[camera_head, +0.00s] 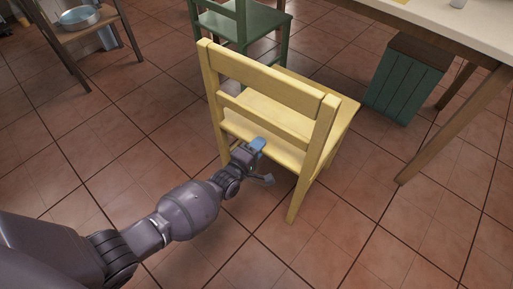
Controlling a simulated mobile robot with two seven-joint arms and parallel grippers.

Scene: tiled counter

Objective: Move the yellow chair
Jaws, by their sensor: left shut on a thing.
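The yellow chair (262,78) stands upright on the tiled floor in the middle of the head view, its back towards me. My left gripper (263,162) reaches in from the lower left to the rear of the chair, below the lower back rail. It is shut on the chair around the rear edge of the seat; one blue-tipped finger shows above and the other below. The exact contact is partly hidden. My right gripper is not in view.
A green chair (241,22) stands just behind the yellow one. A light-topped table (470,28) with wooden legs is at the right, with a green slatted box (403,85) under it. A wooden shelf with a metal bowl (80,17) is at the upper left. Floor at the lower right is clear.

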